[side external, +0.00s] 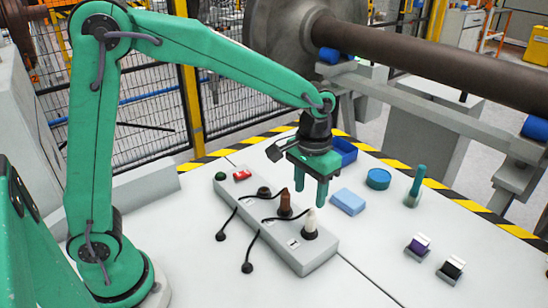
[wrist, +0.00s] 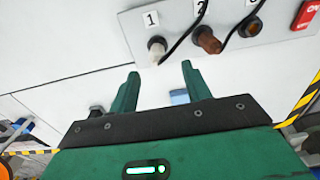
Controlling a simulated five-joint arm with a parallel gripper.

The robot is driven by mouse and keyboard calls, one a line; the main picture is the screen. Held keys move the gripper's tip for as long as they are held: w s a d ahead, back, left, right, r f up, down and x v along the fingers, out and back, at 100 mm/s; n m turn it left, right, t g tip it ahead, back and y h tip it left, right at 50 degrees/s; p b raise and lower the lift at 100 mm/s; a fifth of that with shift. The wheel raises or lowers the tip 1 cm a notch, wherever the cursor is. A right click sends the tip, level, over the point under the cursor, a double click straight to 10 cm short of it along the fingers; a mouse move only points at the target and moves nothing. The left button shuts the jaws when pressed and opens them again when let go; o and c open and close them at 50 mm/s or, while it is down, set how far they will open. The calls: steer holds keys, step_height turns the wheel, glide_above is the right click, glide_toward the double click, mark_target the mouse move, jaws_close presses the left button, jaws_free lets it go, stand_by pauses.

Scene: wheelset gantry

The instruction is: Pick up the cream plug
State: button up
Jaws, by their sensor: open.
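The cream plug (side external: 311,222) stands upright in the front end of the grey power strip (side external: 312,260). In the wrist view the cream plug (wrist: 157,47) is in the socket labelled 1, just beyond and between my fingertips. My gripper (side external: 322,203) points down over the strip, a little above and to the right of the plug in the side view. In the wrist view my gripper (wrist: 160,70) has its two green fingers apart with nothing held between them.
A red switch (side external: 242,175) is at the far end. A light blue block (side external: 348,201) lies to the right.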

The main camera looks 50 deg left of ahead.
mark_target(312, 213)
steer(key=shift+w+d+f, duration=0.15)
steer(key=shift+d+f, duration=0.05)
steer(key=shift+f, duration=0.05)
steer(key=shift+d+f, duration=0.1)
steer(key=shift+f, duration=3.8)
jaws_close()
steer(key=shift+r, duration=0.15)
steer(key=shift+r, duration=0.55)
steer(key=r, duration=0.3)
steer(key=shift+d+r, duration=0.1)
steer(key=shift+d, duration=0.15)
steer(key=s+d+r, duration=0.6)
steer(key=s+d, duration=0.1)
steer(key=s, duration=0.1)
steer(key=shift+s+d+r, duration=0.2)
steer(key=shift+s+r, duration=0.05)
